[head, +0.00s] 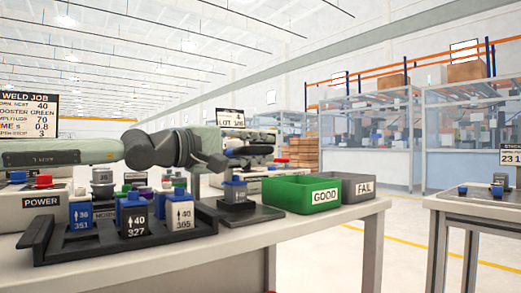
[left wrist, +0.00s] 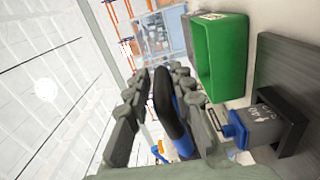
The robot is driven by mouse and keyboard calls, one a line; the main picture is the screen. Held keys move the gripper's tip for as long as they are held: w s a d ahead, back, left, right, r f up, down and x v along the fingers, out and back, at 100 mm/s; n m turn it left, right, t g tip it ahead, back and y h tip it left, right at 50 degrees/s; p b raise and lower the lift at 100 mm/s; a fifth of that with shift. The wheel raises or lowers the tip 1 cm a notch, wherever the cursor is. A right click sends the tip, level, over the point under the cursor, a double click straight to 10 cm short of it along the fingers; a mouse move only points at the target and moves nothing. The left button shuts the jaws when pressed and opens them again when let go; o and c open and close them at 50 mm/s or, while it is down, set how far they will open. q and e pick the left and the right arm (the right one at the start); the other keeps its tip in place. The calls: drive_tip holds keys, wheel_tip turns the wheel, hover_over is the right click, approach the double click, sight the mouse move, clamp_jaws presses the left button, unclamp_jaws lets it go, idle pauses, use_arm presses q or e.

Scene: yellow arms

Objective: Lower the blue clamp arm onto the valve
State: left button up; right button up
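A grey valve block with a blue top (head: 236,191) stands upright in a dark fixture (head: 246,213) on the bench. It also shows in the left wrist view (left wrist: 262,126), at the right. My left gripper (head: 247,145) is above and slightly right of the valve. In the left wrist view a black handle with a blue part, seemingly the clamp arm (left wrist: 170,105), stands between the fingers of my left gripper (left wrist: 158,120). A gap shows between the handle and the left finger; the handle is close to the right finger, contact unclear. My right gripper is out of view.
A green GOOD bin (head: 300,193) and a grey FAIL bin (head: 358,187) stand right of the fixture. A dark tray (head: 62,252) with several numbered blocks is at the front left. A POWER box (head: 42,207) stands behind it. Another table (head: 470,208) is at the right.

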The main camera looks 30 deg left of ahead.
use_arm(q)
drive_tip(key=shift+o, duration=0.7)
wheel_tip(320, 180, up, 10)
idle(0.4)
drive_tip(key=shift+s, duration=0.1)
